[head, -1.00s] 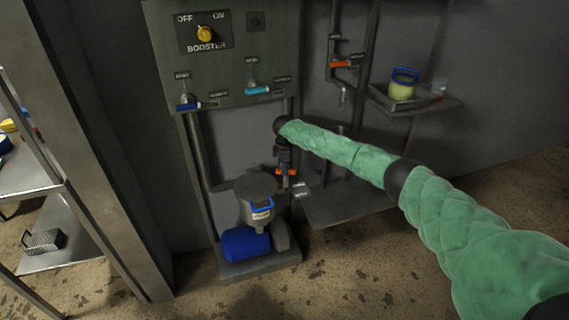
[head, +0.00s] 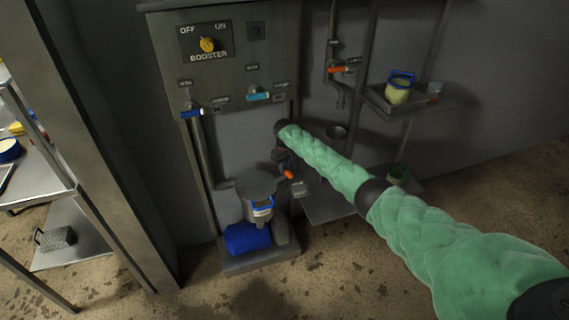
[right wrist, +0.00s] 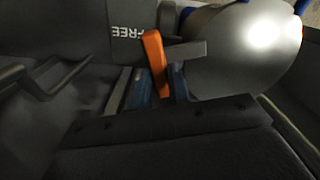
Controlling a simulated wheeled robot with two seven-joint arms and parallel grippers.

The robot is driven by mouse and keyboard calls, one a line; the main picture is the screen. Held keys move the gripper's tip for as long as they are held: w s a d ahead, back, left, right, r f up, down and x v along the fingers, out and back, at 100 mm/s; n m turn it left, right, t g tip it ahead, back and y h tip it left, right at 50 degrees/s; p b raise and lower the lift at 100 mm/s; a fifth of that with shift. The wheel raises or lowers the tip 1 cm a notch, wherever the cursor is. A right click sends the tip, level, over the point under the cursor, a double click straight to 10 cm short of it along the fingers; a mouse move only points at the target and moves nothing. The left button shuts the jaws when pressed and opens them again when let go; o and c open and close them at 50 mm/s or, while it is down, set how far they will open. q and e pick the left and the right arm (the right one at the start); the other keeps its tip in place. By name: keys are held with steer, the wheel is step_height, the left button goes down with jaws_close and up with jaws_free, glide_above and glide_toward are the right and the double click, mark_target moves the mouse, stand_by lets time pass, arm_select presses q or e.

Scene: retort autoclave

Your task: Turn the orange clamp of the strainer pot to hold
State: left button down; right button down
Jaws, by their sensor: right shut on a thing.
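The strainer pot (head: 258,187) is a grey round vessel low on the wall unit, above a blue motor. Its orange clamp (head: 288,174) shows just right of the pot, tilted down to the right. My right gripper (head: 286,165) is dark and reaches down onto the clamp. In the right wrist view the orange clamp (right wrist: 155,60) stands up between the two fingers (right wrist: 157,88), which are shut on it. A plate with the word FREE (right wrist: 127,31) lies beside the clamp there. The word HOLD is not readable. My left gripper is not in view.
The booster panel (head: 220,90) with a yellow knob and two blue-handled valves is above. A red-handled valve (head: 343,70) and a shelf with a blue-handled jar (head: 398,90) are at right. A steel rack (head: 60,200) stands at left.

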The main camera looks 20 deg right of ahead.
steer(key=shift+r+m+p, duration=0.15)
steer(key=shift+m+p, duration=0.35)
steer(key=shift+m, duration=0.4)
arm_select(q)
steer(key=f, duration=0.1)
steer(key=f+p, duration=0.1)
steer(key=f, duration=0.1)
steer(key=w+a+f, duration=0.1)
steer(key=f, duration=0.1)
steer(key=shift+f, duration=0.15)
arm_select(e)
steer(key=shift+w+d+m, duration=0.1)
steer(key=shift+m, duration=1.1)
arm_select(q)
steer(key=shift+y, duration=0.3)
arm_select(e)
steer(key=c, duration=1.3)
jaws_free()
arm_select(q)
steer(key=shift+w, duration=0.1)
